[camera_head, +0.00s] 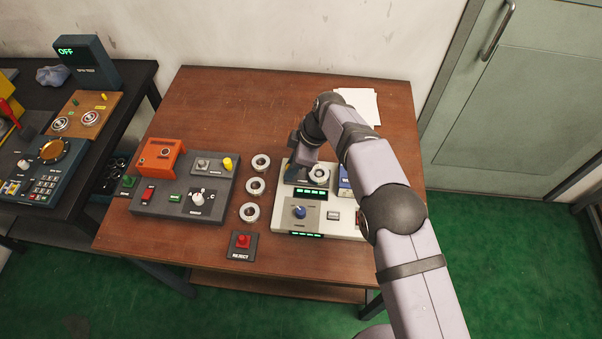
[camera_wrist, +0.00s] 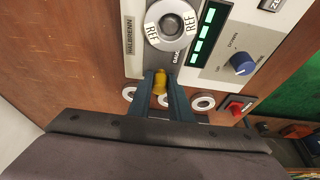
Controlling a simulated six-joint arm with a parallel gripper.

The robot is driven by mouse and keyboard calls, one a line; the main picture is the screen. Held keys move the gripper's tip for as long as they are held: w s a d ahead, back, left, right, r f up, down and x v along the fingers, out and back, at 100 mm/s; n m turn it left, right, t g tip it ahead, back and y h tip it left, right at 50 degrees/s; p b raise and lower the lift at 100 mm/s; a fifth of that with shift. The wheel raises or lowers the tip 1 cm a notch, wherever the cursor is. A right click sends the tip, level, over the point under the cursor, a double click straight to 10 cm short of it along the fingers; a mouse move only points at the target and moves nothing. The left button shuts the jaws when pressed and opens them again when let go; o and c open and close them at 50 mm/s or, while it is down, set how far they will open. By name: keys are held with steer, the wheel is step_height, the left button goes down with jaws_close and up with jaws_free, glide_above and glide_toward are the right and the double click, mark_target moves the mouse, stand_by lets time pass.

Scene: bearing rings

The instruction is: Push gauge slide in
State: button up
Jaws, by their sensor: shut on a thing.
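The gauge is a pale grey box (camera_head: 283,221) on the wooden table, partly hidden by my arm. A ring marked REF (camera_wrist: 152,28) sits on its dark plate (camera_wrist: 135,37), and the ring also shows in the head view (camera_head: 319,175). A yellow knob (camera_wrist: 160,83), which looks like the slide's handle, is at the near edge of that plate in the wrist view. My gripper (camera_wrist: 161,78) is shut on this knob, with one dark finger on each side. In the head view the knob is hidden. How far the slide is in cannot be told.
The gauge also has a green-lit display (camera_wrist: 207,35) and a blue knob (camera_wrist: 242,64). Three loose rings (camera_head: 255,186) stand in a column left of it, close to my gripper. A red REJECT button (camera_head: 243,241) is in front. A dark control panel (camera_head: 160,208) lies further left.

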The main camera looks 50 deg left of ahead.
mark_target(328, 175)
steer(key=shift+w+d+f+b, duration=0.2)
steer(key=shift+w+d+f, duration=0.05)
steer(key=shift+w+d, duration=1.5)
steer(key=shift+w+d+f+b, duration=0.2)
steer(key=shift+w+d, duration=1.3)
steer(key=shift+d, duration=0.35)
steer(key=shift+w+d+f+b, duration=0.1)
steer(key=shift+w+d+b, duration=0.1)
steer(key=shift+b, duration=0.25)
steer(key=o, duration=0.7)
steer(key=shift+w, duration=0.1)
steer(key=shift+a+r+p, duration=0.15)
steer(key=shift+r+p, duration=0.45)
steer(key=shift+r, duration=0.7)
steer(key=shift+a+r+p, duration=0.15)
steer(key=shift+r+p, duration=0.4)
steer(key=shift+r, duration=0.7)
steer(key=shift+r+p, duration=0.65)
steer(key=shift+r, duration=0.7)
